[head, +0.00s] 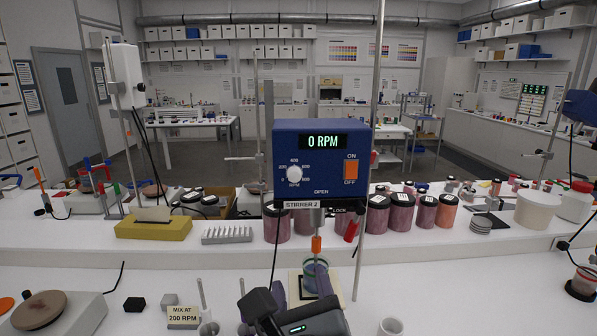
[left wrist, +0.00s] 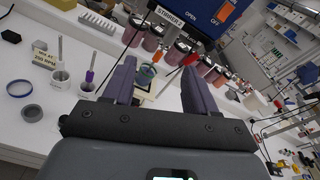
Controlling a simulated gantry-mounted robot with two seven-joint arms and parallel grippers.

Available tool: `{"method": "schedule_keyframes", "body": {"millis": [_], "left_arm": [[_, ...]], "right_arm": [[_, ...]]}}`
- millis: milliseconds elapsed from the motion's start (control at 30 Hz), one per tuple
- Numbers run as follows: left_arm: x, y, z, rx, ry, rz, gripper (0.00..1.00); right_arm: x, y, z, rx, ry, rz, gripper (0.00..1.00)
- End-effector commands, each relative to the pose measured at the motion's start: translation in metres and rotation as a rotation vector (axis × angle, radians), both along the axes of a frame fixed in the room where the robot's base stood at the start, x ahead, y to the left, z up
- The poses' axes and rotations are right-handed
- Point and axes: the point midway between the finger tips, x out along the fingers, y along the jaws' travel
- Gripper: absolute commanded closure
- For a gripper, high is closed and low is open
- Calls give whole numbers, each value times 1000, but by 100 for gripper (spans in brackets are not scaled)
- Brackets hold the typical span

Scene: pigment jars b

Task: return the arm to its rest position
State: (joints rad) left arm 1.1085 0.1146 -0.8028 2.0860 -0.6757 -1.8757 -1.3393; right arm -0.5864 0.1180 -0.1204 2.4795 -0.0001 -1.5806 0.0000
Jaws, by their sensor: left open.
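My left gripper (head: 301,280) is low in the middle of the head view, in front of the stirrer. Its two purple fingers are apart. In the left wrist view my left gripper (left wrist: 158,67) has nothing between its fingers; a small vessel with teal contents (left wrist: 147,74) shows beyond the gap. In the head view this vessel (head: 315,267) stands under the stirrer, partly behind the fingers. I cannot tell whether a finger touches it. My right gripper is not in view.
The blue stirrer (head: 322,165) reads 0 RPM and stands close beyond my left gripper, beside a metal post (head: 368,150). Several dark-red jars (head: 402,213) line the raised shelf behind.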

Motion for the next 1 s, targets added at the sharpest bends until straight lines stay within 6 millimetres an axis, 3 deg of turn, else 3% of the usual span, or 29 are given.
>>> {"method": "schedule_keyframes", "body": {"millis": [267,467,700,900,1000], "left_arm": [[5,10,-96,-34,212,16,43],[-14,29,-201,-121,454,56,43],[-70,60,-323,-347,756,186,43],[-137,94,-404,-628,953,420,43],[-173,113,-435,-783,1014,583,43]], "right_arm": [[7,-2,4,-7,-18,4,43],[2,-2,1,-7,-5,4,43],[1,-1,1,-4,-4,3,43],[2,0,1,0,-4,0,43],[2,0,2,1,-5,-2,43]]}}
